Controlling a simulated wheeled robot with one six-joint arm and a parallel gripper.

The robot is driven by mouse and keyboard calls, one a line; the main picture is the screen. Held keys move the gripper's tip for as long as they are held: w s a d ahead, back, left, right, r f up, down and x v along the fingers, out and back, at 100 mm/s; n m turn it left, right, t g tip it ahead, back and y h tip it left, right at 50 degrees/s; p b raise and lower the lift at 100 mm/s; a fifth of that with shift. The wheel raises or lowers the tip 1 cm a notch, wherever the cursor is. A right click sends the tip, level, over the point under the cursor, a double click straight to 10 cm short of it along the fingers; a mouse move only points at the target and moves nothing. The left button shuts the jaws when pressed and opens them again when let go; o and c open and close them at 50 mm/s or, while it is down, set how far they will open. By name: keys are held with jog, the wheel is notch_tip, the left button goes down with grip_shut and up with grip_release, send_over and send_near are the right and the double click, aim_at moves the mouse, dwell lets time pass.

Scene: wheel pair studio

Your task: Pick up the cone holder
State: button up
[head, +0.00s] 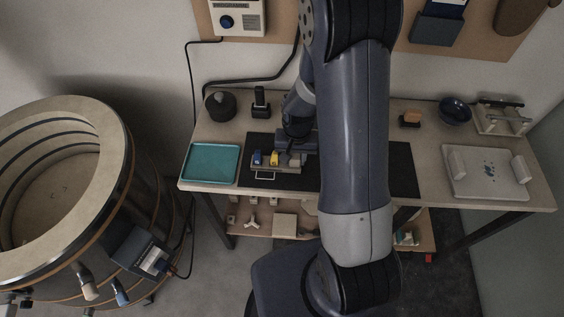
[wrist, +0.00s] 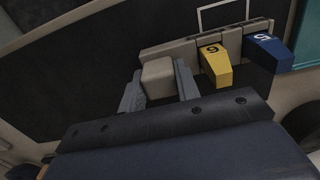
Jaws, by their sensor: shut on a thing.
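The cone holder (head: 290,170) is a beige bar over the dark mat, with a thin pale wire frame along one long side. In the wrist view the holder (wrist: 177,51) carries a yellow piece (wrist: 216,66) with a dark numeral and a dark blue piece (wrist: 268,52) with a pale numeral. My gripper (wrist: 158,82) has its two grey fingers on either side of the holder's beige end block, shut on it. In the head view my gripper (head: 297,158) is at the holder's right end, partly hidden by my arm. I cannot tell whether the holder touches the mat.
A teal tray (head: 211,179) lies left of the black mat (head: 402,178). A dark round pot (head: 220,106) and a black upright stand (head: 261,101) are behind. A blue bowl (head: 455,110) and a white board (head: 485,187) are at right. A large drum (head: 125,200) stands left of the table.

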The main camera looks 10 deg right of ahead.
grip_shut()
jog(key=shift+r, duration=0.1)
